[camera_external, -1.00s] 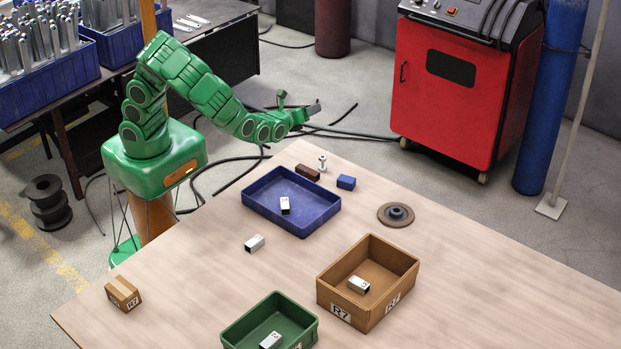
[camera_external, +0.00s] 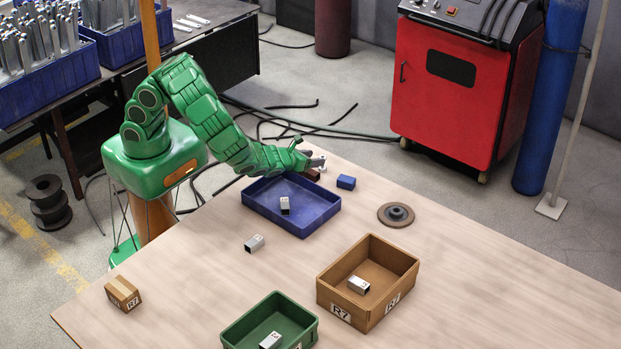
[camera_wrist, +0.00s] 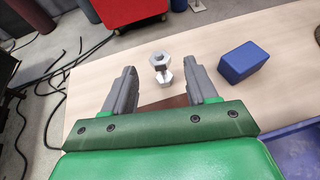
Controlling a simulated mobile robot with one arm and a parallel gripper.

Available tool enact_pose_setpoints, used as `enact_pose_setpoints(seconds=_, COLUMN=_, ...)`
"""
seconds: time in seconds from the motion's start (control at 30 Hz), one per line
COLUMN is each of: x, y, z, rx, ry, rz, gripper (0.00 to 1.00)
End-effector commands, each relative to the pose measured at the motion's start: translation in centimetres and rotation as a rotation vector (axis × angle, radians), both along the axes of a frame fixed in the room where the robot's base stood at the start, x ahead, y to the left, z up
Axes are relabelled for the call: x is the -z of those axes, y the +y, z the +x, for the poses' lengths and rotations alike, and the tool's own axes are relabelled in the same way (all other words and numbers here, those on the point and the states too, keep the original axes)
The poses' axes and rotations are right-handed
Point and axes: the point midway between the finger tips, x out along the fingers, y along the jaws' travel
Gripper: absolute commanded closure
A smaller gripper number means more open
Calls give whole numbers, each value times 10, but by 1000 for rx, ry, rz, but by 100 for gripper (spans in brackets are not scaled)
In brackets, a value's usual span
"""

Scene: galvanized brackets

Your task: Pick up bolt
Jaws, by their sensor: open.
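The bolt (camera_wrist: 161,69) is a silver piece standing upright on the table in the wrist view, with a wide head at each end of a short shank. It lies ahead of and between the two grey fingers of my gripper (camera_wrist: 158,88), which are apart with nothing held. In the external view my gripper (camera_external: 316,161) is low beside the far edge of the table, and the bolt (camera_external: 322,168) is mostly hidden by it.
A blue block (camera_external: 346,182) stands just right of the bolt. A brown block (camera_external: 312,174) is partly hidden under my gripper. A blue tray (camera_external: 262,208) is in front. A brown box (camera_external: 328,290), green bin (camera_external: 235,333) and round disc (camera_external: 396,214) stand farther off.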

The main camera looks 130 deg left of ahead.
Motion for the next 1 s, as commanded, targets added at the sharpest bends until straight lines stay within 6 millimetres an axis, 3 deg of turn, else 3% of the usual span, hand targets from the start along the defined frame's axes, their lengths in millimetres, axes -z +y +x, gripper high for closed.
enact_pose_setpoints(seconds=1.0, x=26, y=60, z=10, rx=-3, ry=-2, rz=-1, gripper=43)
